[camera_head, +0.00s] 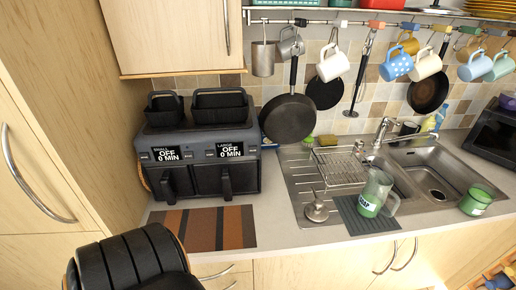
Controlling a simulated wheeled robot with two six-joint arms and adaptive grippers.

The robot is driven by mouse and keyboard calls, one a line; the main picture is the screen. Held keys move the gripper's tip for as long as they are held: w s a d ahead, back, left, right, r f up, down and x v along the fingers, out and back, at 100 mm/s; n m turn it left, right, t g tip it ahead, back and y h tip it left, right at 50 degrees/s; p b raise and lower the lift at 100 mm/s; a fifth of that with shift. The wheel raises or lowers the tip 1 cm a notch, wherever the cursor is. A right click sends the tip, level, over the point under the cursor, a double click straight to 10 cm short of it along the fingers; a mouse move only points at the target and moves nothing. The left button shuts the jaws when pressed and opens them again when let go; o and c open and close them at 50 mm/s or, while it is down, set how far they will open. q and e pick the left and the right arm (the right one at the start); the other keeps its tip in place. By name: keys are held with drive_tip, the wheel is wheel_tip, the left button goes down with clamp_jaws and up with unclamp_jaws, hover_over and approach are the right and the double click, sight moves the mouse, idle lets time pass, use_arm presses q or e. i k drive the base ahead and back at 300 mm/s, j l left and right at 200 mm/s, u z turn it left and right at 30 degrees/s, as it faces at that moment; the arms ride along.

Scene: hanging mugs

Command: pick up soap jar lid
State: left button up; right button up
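A clear jar with a green "SOAP" label (372,195) stands upright on a dark ribbed mat (378,223) in front of the sink. A small silver piece with a wide round base and a narrow stem (316,210) rests on the counter left of the jar, at the front of the drainboard. It looks like the soap jar lid, apart from the jar. A dark ribbed part of my own arm fills the bottom left, well left of and nearer than the lid. Neither gripper's fingers show.
A black double-drawer air fryer (200,165) stands at the back left, with a striped mat (208,229) before it. A wire rack (340,167) stands behind the lid. A green mug (475,201) is at the right. Pans and mugs hang above.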

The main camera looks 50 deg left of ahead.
sight(321, 215)
drive_tip(key=u, duration=0.85)
